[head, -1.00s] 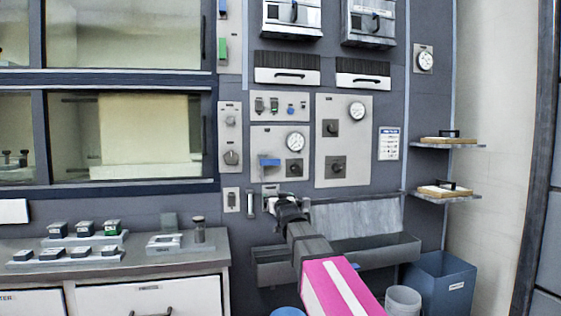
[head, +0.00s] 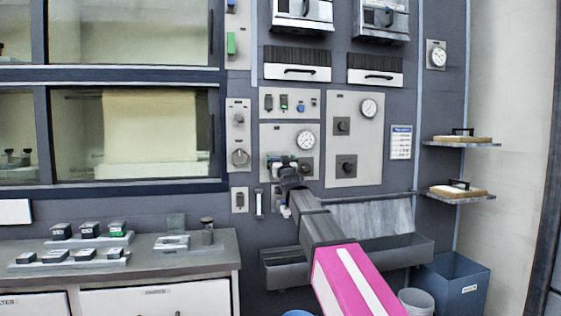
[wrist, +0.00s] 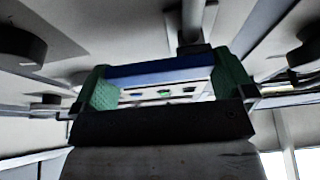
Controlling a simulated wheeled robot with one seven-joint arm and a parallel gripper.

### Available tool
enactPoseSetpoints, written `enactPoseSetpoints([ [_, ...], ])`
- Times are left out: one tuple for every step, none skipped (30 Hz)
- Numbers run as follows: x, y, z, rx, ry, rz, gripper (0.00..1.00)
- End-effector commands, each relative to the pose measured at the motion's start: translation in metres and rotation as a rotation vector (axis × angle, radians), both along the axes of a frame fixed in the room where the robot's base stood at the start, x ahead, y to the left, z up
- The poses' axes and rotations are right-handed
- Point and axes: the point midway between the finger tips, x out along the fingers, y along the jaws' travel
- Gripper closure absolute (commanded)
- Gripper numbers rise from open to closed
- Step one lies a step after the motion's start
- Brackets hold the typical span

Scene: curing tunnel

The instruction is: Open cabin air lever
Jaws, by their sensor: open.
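A blue lever (wrist: 158,69) shows in the wrist view as a wide bar between the two green finger pads. It fits the cabin air lever, but I cannot read a label. My gripper (wrist: 166,84) is open, with one pad on each side of the bar. I cannot tell if the pads touch it. In the head view my gripper (head: 283,166) is at the lower left of the gauge panel (head: 269,136) and hides most of the lever there.
A round gauge (head: 306,140) is just right of my gripper, above a dark knob (head: 306,166). Small switches (head: 284,102) sit on the panel above. A grey trough (head: 385,250) lies below my arm. A counter (head: 120,262) with small blocks stands left.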

Motion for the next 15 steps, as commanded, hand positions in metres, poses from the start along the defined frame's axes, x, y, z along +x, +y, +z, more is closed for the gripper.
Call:
enactPoseSetpoints([
  [0.0051,0.0017,0.0021,0.000,0.000,0.000,0.00],
  [0.0061,0.0021,0.0027,0.000,0.000,0.000,0.00],
  [0.0068,0.0024,0.0032,0.000,0.000,0.000,0.00],
  [0.0071,0.0025,0.0033,0.000,0.000,0.001,0.00],
  [0.0070,0.0024,0.0033,-0.001,0.001,0.001,0.00],
  [0.0067,0.0023,0.0033,-0.001,0.001,0.001,0.00],
  [0.0065,0.0023,0.0032,-0.001,0.001,0.001,0.00],
  [0.0064,0.0022,0.0031,0.000,0.001,0.000,0.00],
  [0.0063,0.0022,0.0031,0.000,0.001,0.000,0.00],
  [0.0063,0.0022,0.0031,0.000,0.001,0.000,0.00],
  [0.0063,0.0021,0.0031,0.000,0.001,0.000,0.10],
  [0.0063,0.0021,0.0031,0.000,0.001,0.000,0.23],
  [0.0063,0.0021,0.0031,0.000,0.000,0.000,0.33],
  [0.0062,0.0021,0.0030,0.000,0.000,0.000,0.42],
  [0.0062,0.0021,0.0030,0.000,0.000,0.000,0.48],
])
